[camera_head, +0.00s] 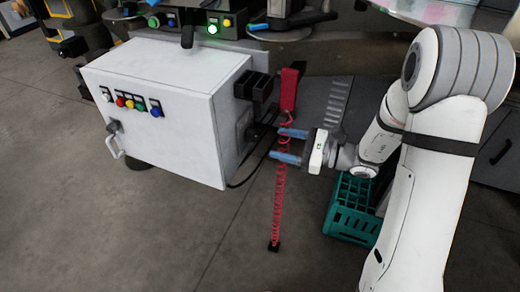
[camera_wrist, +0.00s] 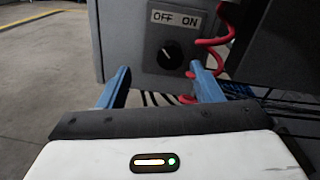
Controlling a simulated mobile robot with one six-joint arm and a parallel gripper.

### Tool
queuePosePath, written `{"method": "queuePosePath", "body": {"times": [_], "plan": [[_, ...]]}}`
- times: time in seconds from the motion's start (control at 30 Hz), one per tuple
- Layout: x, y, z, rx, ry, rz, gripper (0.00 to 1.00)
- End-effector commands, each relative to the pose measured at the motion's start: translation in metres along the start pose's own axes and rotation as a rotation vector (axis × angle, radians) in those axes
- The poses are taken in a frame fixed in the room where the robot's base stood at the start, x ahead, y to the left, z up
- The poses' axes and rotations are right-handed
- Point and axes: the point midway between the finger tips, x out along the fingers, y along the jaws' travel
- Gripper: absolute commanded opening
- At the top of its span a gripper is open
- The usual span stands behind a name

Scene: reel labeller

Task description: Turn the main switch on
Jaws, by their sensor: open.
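The main switch (camera_wrist: 171,55) is a round black knob on a grey plate, under a label (camera_wrist: 176,19) reading OFF and ON. Its white mark seems to point up and left, toward OFF. My gripper (camera_wrist: 159,68) is open and empty, with one blue finger to each side below the knob; the fingers do not visibly touch it. In the head view my gripper (camera_head: 278,144) points left at the right side of the white cabinet (camera_head: 165,75); the switch's position cannot be made out clearly there.
A red coiled cord (camera_head: 279,200) hangs by my fingers and passes right of the knob in the wrist view (camera_wrist: 228,35). Black cables run below the plate. A green crate (camera_head: 352,208) stands on the floor below my arm. Coloured buttons (camera_head: 132,103) sit on the cabinet front.

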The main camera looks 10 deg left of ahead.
Motion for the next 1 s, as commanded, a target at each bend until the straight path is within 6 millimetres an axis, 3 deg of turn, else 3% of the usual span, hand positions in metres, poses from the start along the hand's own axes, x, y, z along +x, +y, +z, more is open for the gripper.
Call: {"method": "queuePosePath", "body": {"times": [0.03,0.2,0.63,1.0], "plan": [[0.0,-0.004,-0.013,0.018,-0.011,-0.027,0.59],[0.008,-0.01,-0.016,0.034,-0.026,-0.057,0.59],[0.07,-0.013,-0.014,0.032,-0.025,-0.055,0.59],[0.078,-0.014,-0.013,0.033,-0.023,-0.056,0.59]]}}
